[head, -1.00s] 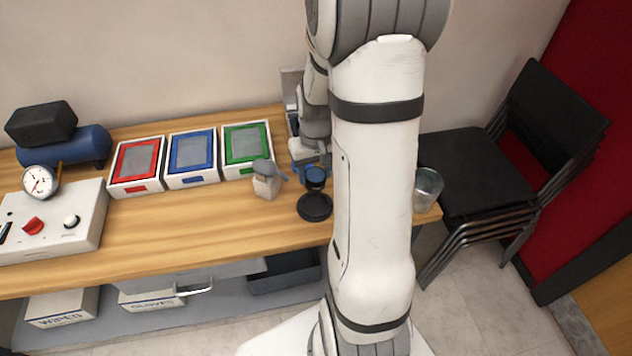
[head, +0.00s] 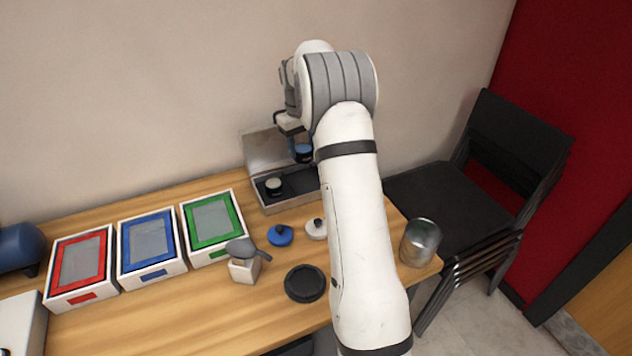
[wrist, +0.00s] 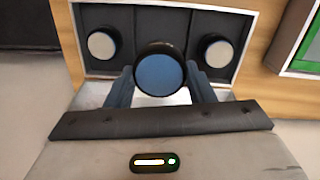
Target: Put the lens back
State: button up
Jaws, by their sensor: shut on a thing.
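My gripper (wrist: 160,84) is shut on a round lens (wrist: 159,74) with a blue face and a black rim. In the head view the lens (head: 303,153) hangs above the open lens case (head: 283,206), near its raised lid. In the wrist view the lens is in front of the middle compartment of the case (wrist: 163,16) and hides part of it. Pale-faced lenses sit in the compartments to the left (wrist: 101,45) and right (wrist: 217,52) of it. In the head view my arm hides the right end of the case.
A blue knobbed disc (head: 280,236), a white knobbed disc (head: 315,229), a black disc (head: 305,283) and a small holder (head: 244,269) stand before the case. Framed trays, the nearest green (head: 212,257), are to the left. A metal can (head: 420,243) stands at the right table edge.

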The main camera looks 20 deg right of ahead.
jog(key=shift+w+a+f, duration=0.2)
jog(key=shift+w, duration=0.3)
jog(key=f, duration=0.3)
jog(key=f+p, duration=0.1)
jog(key=f, duration=0.5)
jog(key=shift+s+d+f+p, duration=0.15)
jog(key=shift+d+f+p, duration=0.05)
jog(key=shift+d+p, duration=0.1)
jog(key=shift+f, duration=0.2)
jog(key=o, duration=1.1)
jog(key=shift+c, duration=0.2)
